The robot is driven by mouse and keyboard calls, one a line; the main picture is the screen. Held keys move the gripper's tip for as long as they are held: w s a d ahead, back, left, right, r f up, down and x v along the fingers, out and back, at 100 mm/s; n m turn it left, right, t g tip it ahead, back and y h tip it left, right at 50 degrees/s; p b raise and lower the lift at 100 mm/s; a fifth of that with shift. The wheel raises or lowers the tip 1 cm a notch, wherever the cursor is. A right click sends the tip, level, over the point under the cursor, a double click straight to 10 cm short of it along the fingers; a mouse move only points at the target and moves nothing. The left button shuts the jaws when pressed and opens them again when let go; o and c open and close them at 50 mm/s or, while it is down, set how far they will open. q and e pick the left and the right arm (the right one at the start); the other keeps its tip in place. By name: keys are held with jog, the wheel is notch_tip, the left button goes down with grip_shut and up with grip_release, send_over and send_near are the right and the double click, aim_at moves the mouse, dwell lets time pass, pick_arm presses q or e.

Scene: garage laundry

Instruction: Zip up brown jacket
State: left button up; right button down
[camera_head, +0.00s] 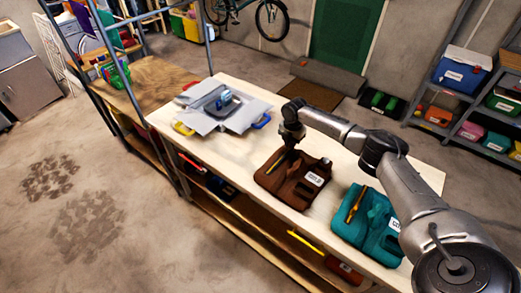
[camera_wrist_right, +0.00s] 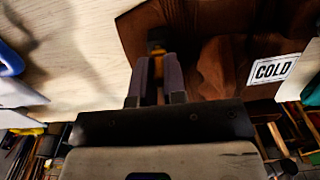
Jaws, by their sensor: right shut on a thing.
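The brown jacket (camera_head: 293,193) lies on the pale wooden table, with a white label on its right side. In the right wrist view the jacket (camera_wrist_right: 215,65) fills the upper middle, and its label (camera_wrist_right: 275,68) reads "COLD". My right gripper (camera_head: 291,140) is over the jacket's far edge. In the right wrist view my right gripper (camera_wrist_right: 158,72) is shut on a small yellow-orange zip pull (camera_wrist_right: 156,42) at the jacket. The fingers hide part of the pull and the zip line. My left gripper is in neither view.
A teal jacket (camera_head: 352,229) with a yellow strip lies to the right on the same table (camera_head: 232,160). A grey-white folded pile (camera_head: 238,117) is at the far left. Shelves with bins (camera_head: 462,75) stand at the back right. My right arm passes over the table's right part.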

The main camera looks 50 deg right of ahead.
jog(key=shift+d, duration=0.35)
jog(key=shift+f, duration=0.1)
jog(key=c, duration=1.2)
grip_release()
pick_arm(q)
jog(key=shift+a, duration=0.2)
pick_arm(e)
jog(key=shift+o, duration=0.2)
jog(key=shift+r, duration=0.35)
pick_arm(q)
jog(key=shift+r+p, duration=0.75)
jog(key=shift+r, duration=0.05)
pick_arm(e)
notch_tip(320, 180, up, 13)
jog(key=shift+r, duration=0.15)
